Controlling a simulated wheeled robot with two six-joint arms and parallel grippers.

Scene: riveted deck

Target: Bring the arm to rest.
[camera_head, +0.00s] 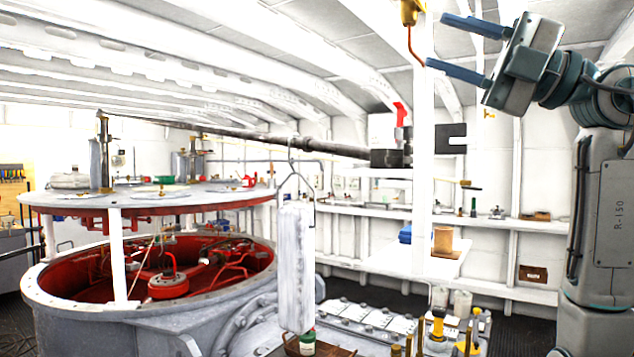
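My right gripper (466,46) is raised at the upper right. Its two blue fingers stand well apart with nothing between them, pointing left. It is beside the white upright post, and I cannot tell whether it touches it. My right arm (598,200) stands upright along the right edge and bends over to the gripper at the top. My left gripper and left arm are not in the picture.
A large grey round vessel (55,290) with a red interior stands at the left under a raised lid (75,198). A white block (296,265) hangs from a hook in the middle. Shelves (480,222) line the back wall. A white post (423,150) rises left of my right gripper.

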